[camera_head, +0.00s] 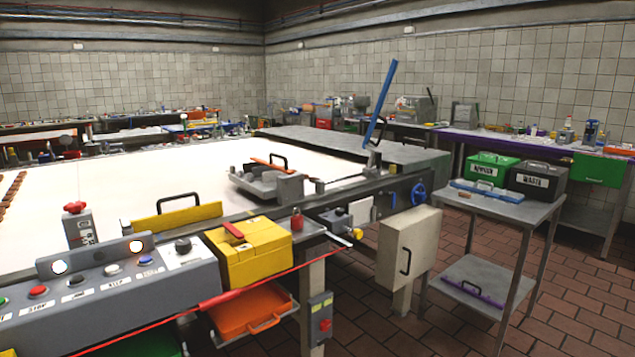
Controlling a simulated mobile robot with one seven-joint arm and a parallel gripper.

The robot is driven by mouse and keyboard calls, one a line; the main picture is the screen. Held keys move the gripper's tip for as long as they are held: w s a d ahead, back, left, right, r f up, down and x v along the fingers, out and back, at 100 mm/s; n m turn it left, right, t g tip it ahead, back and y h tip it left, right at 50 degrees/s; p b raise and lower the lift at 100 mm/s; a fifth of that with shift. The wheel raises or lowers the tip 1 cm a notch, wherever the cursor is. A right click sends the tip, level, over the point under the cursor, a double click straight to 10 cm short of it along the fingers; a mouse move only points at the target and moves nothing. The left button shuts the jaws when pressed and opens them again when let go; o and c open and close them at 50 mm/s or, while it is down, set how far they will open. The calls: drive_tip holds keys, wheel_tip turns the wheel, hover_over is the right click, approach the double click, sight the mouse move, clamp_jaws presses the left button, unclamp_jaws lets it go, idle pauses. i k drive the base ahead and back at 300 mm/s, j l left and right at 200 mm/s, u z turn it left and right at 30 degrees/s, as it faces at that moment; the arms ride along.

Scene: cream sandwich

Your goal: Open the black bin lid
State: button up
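The black bin (537,186) stands on the small grey side table at the right and is labelled "WASTE". Its lid (540,168) looks closed, with a handle on top. A green bin (492,171) with a white label and its own handle stands just to its left. My gripper is not in view.
The grey side table (505,210) has a blue flat item (487,190) in front of the bins and a lower shelf. A cream box (408,245) and the conveyor with its control panel (110,300) fill the left and middle. Brown tiled floor (570,300) is open at the lower right.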

sight(530, 165)
drive_tip(key=i+l, duration=0.2)
drive_tip(key=l, duration=0.2)
drive_tip(key=i+l, duration=0.2)
drive_tip(key=l, duration=0.25)
drive_tip(key=i+l, duration=0.25)
drive_tip(key=l, duration=0.15)
drive_tip(key=i+l, duration=0.2)
drive_tip(key=l, duration=0.2)
drive_tip(key=i+l, duration=0.2)
drive_tip(key=l, duration=0.25)
drive_tip(key=i+l, duration=0.2)
drive_tip(key=l, duration=0.2)
drive_tip(key=i+l, duration=0.2)
drive_tip(key=l, duration=0.2)
drive_tip(key=i+l, duration=0.25)
drive_tip(key=l, duration=0.2)
drive_tip(key=i+l, duration=0.15)
drive_tip(key=l, duration=0.25)
drive_tip(key=i+l, duration=0.15)
drive_tip(key=l, duration=0.25)
drive_tip(key=i+l, duration=0.1)
drive_tip(key=l, duration=0.3)
drive_tip(key=i+l, duration=0.15)
drive_tip(key=l, duration=0.3)
drive_tip(key=i+l, duration=0.15)
drive_tip(key=l, duration=0.25)
drive_tip(key=i+l, duration=0.3)
drive_tip(key=l+u, duration=0.05)
drive_tip(key=l, duration=0.05)
